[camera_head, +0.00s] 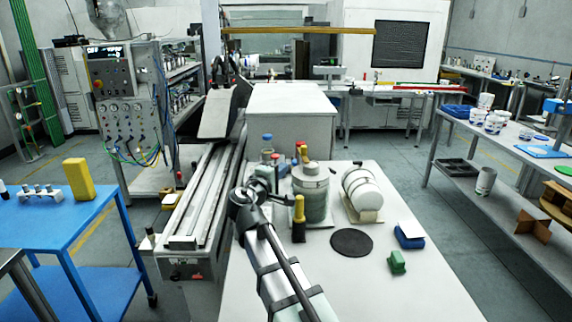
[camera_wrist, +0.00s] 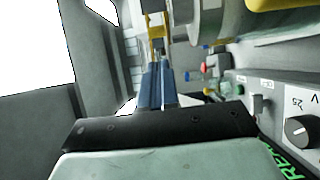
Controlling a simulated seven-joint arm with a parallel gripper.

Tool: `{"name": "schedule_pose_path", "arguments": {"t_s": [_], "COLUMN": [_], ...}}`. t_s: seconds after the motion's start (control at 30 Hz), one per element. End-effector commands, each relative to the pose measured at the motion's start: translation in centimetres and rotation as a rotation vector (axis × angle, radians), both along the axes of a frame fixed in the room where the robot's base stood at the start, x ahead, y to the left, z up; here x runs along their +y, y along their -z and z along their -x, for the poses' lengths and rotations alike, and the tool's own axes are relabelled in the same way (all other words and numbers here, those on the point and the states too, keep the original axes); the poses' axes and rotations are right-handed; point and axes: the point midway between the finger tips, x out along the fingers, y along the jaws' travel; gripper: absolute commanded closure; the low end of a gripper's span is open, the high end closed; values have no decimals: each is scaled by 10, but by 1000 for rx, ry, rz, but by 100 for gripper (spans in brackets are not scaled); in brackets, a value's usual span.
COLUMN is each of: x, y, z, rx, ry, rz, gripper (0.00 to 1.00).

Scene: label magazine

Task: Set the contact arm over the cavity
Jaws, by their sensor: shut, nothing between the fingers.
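My gripper (camera_wrist: 158,68) shows in the wrist view as two blue-grey fingers side by side, closed together with nothing between them. Yellow-edged metal parts (camera_wrist: 156,28) stand just beyond the fingertips; I cannot tell whether they touch. I cannot make out for certain which part is the contact arm, nor see the cavity. In the head view my arm reaches up from the bottom middle, and the gripper's fingers are not clear there.
In the wrist view a panel with a black knob (camera_wrist: 302,130) is close on the right. In the head view a white table (camera_head: 345,290) holds a grey-lidded jar (camera_head: 311,185), a white roll (camera_head: 362,190) and a black disc (camera_head: 351,242). A railed conveyor (camera_head: 205,190) runs to its left.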

Motion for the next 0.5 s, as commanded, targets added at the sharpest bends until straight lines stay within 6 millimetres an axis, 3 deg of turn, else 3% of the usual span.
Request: {"name": "schedule_pose_path", "arguments": {"t_s": [0.1, 0.37, 0.5], "x": [3, 22, 60], "y": [0, 2, 4], "z": [13, 22, -2], "rx": [0, 3, 13], "ry": [0, -20, -51], "rz": [0, 2, 8], "gripper": [100, 100, 100]}}
